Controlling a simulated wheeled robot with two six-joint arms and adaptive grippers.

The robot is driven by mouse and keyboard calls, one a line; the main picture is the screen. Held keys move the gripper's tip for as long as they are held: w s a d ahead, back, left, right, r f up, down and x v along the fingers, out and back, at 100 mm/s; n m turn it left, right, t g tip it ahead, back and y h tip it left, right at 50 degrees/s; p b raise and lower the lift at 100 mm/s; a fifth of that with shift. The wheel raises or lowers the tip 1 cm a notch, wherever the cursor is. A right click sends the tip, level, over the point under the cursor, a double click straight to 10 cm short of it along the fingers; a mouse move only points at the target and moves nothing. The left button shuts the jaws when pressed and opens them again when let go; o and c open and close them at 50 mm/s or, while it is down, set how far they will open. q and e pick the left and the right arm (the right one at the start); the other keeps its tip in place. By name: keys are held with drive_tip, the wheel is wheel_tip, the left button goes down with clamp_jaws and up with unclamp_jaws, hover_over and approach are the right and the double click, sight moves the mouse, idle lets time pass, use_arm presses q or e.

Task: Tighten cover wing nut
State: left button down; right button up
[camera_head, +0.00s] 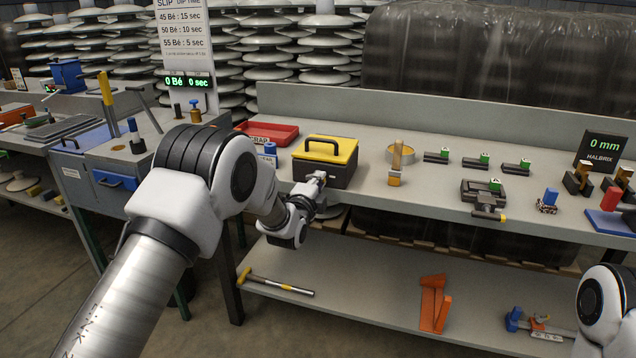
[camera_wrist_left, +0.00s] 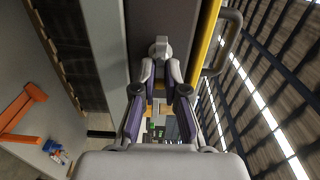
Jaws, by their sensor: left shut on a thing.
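A dark box (camera_head: 338,177) with a yellow cover (camera_head: 340,148) stands near the front edge of the bench. The cover lies closed on it, with a black handle on top. My left gripper (camera_head: 317,184) is at the box's front face. In the left wrist view the gripper (camera_wrist_left: 161,72) is shut on a grey wing nut (camera_wrist_left: 160,46), which sticks out from the box's dark face. The yellow cover edge (camera_wrist_left: 205,45) runs along its right there. The fingers partly hide the nut, and its exact turn cannot be told. My right gripper is outside both views.
A red tray (camera_head: 268,132) lies behind the box to the left. A tan ring (camera_head: 401,152) and a small wooden piece stand to its right, then several dark blocks and a clamp (camera_head: 483,193).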

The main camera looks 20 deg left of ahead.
use_arm(q)
drive_tip(key=shift+w+r+m, duration=0.1)
drive_tip(key=shift+r+m, duration=0.2)
drive_tip(key=shift+r, duration=0.1)
drive_tip(key=c, duration=1.2)
unclamp_jaws()
drive_tip(key=shift+f, duration=0.35)
drive_tip(key=s, duration=1.2)
drive_tip(key=shift+a, duration=0.15)
